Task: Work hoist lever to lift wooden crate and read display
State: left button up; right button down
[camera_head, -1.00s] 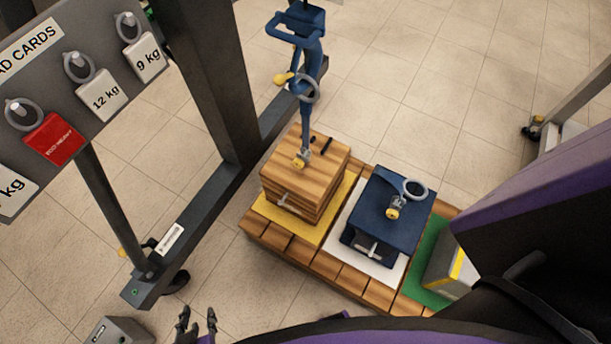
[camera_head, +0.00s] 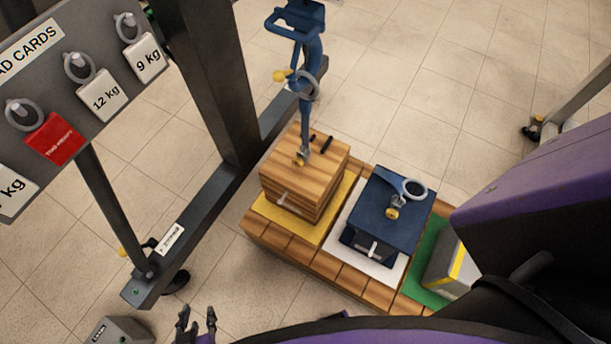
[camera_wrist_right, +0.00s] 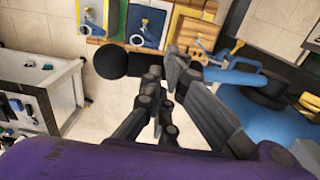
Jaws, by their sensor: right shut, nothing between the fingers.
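The wooden crate (camera_head: 303,180) sits on a yellow mat on the slatted pallet. The blue hoist (camera_head: 306,55) hangs above it, and its lower end meets the crate's top near a brass-coloured fitting (camera_head: 302,158). A blue looped handle (camera_head: 285,27) is at the hoist's upper part; I cannot tell whether it is the lever. My left gripper (camera_head: 196,318) is at the bottom edge, open and empty, well apart from the crate. My right gripper (camera_wrist_right: 165,78) is shut and empty in the right wrist view, close to a blue bar (camera_wrist_right: 235,76) there. No readable display shows.
A blue box (camera_head: 385,212) with a ring stands on a white mat; a grey block (camera_head: 448,270) is on green. A load-card board (camera_head: 75,90) and dark frame post (camera_head: 210,80) stand left. A grey box (camera_head: 115,331) lies low left.

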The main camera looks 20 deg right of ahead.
jog(key=shift+f, duration=0.15)
